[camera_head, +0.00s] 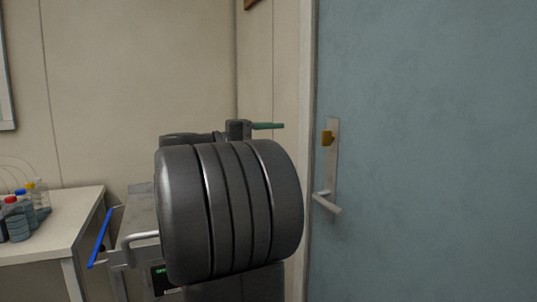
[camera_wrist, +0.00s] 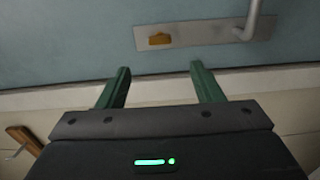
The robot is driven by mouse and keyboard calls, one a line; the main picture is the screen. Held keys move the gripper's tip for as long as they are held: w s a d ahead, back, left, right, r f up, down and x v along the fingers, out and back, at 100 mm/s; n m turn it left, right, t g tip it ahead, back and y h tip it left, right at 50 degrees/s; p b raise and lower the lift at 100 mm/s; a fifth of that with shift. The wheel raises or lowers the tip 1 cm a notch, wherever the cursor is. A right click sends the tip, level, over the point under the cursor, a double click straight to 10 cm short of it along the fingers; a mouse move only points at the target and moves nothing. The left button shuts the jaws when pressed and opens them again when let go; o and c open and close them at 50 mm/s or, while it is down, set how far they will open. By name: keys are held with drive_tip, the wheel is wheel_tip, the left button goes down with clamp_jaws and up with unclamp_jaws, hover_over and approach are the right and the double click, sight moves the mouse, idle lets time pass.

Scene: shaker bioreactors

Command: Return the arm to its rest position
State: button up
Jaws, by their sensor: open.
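My gripper (camera_wrist: 160,85) shows in the wrist view with its two green fingers spread apart and nothing between them. In the head view my gripper (camera_head: 268,126) appears as a green finger pointing right, above the large dark ribbed part of my arm. The arm is folded close in front of the head camera and hides much of what lies behind it. In the wrist view the fingers point toward a blue-grey door (camera_wrist: 60,40). They look apart from it.
The door (camera_head: 430,150) with a metal handle (camera_head: 327,203) fills the right side. A white table (camera_head: 70,222) at the left carries several bottles (camera_head: 22,212) with coloured caps. A blue-edged handle (camera_head: 100,238) shows beside my arm. A beige wall stands behind.

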sight(323, 139)
drive_tip(key=b+x, duration=0.1)
drive_tip(key=x, duration=1.2)
drive_tip(key=shift+w+d, duration=0.1)
drive_tip(key=shift+d, duration=0.25)
